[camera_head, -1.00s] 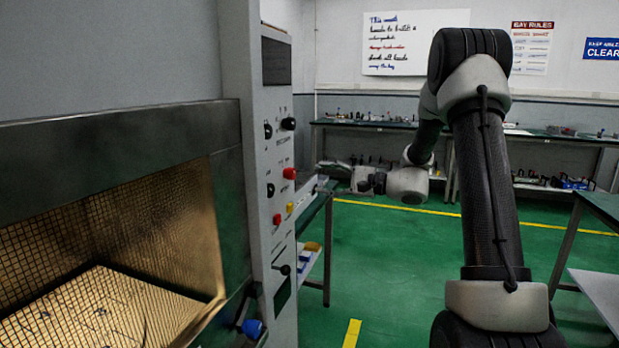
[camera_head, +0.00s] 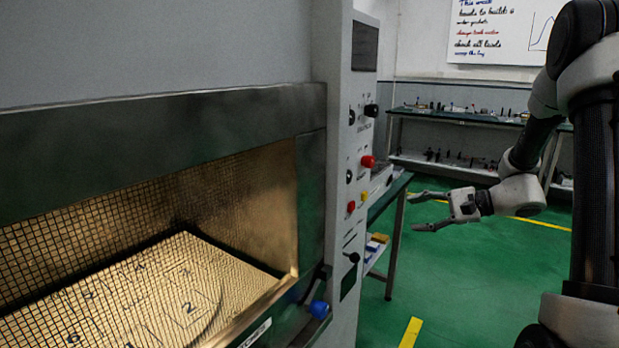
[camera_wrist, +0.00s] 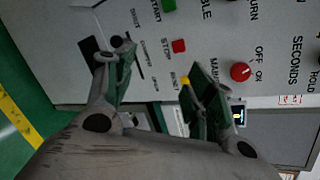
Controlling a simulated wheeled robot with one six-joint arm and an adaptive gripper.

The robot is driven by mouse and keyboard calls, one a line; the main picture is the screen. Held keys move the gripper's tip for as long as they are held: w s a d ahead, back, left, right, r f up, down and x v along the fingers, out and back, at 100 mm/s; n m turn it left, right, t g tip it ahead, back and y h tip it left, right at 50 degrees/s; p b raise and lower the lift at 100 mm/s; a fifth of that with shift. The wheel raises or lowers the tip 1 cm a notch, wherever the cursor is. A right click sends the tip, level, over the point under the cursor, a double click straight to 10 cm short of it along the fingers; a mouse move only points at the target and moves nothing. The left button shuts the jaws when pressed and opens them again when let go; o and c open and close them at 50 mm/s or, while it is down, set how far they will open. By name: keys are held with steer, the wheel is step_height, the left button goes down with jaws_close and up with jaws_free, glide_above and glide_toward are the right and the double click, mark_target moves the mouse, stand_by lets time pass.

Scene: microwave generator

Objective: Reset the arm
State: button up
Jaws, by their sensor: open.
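My gripper (camera_head: 416,212) is at the right of the head view. Its two fingers are spread apart, with nothing between them, and point left toward the control panel (camera_head: 362,140). A gap shows between the fingertips and the panel. In the wrist view, the open gripper (camera_wrist: 160,68) has green finger pads, with the panel's face behind them. The panel carries a red knob (camera_head: 368,161), a red button (camera_head: 351,207), a yellow button (camera_head: 364,196) and black knobs.
The microwave chamber (camera_head: 225,220) on the left stands open, with a mesh interior and a numbered plate (camera_head: 140,290). A blue knob (camera_head: 319,309) is at its lower right edge. Workbenches (camera_head: 470,117) line the back wall. The green floor (camera_head: 470,280) is clear below my gripper.

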steer(key=s+d+r+n+g+h, duration=0.1)
steer(key=s+d+n+g+h, duration=0.2)
steer(key=s, duration=0.8)
steer(key=s+d+r+n+g+h, duration=0.1)
steer(key=s+n+g+h, duration=0.3)
steer(key=s, duration=0.6)
steer(key=s+d+r+n+t+h, duration=0.2)
steer(key=s+r+n+t+h, duration=0.3)
steer(key=s+r, duration=0.3)
steer(key=shift+s+r+h, duration=0.15)
steer(key=shift+r+h, duration=0.15)
steer(key=shift+r, duration=0.1)
steer(key=shift+a, duration=0.2)
steer(key=shift+c, duration=0.3)
